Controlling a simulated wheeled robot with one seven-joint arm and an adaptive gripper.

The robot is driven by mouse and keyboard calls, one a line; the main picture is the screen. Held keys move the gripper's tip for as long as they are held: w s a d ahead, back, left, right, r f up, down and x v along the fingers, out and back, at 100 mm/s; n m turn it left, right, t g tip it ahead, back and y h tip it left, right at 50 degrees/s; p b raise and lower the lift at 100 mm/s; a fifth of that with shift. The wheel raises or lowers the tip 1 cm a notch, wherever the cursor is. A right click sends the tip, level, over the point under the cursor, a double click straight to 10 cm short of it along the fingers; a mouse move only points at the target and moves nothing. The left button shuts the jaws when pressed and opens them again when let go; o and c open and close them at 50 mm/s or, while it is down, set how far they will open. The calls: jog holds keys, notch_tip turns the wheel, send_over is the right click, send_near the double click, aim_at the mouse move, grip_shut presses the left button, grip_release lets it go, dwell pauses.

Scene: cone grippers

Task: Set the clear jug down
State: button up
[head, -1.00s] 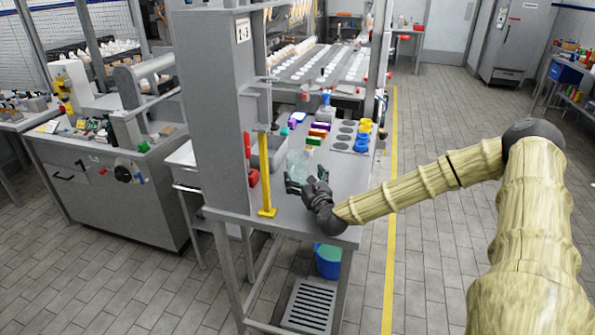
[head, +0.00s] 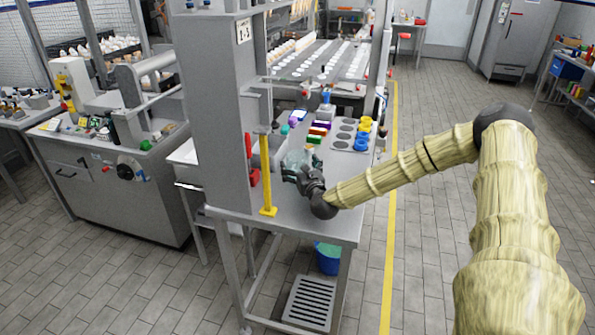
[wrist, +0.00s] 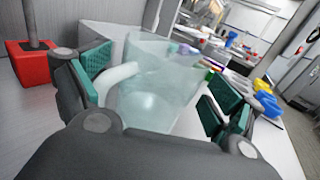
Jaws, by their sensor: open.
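The clear jug (wrist: 158,92) stands between the two fingers of my gripper (wrist: 152,100) in the wrist view, its pale handle (wrist: 118,80) toward the left finger. The green-padded fingers are spread, and a gap shows between the right pad and the jug. In the head view, the jug (head: 297,158) is on or just above the grey bench (head: 285,222), partly hidden behind my gripper (head: 303,176). I cannot tell for sure whether its base touches the bench.
A red block (wrist: 28,62) with a post is left of the jug. Coloured blocks (head: 319,131), yellow and blue items (head: 362,134) and a plate with dark round spots (head: 345,134) lie farther back. A yellow post (head: 267,180) rises near the bench's left edge. Bare bench lies in front.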

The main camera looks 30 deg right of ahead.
jog(key=c, duration=1.4)
jog(key=shift+o, duration=0.2)
jog(key=shift+r, duration=0.3)
notch_tip(320, 180, up, 9)
jog(key=b, duration=0.2)
jog(key=shift+r, duration=0.15)
jog(key=shift+r, duration=0.1)
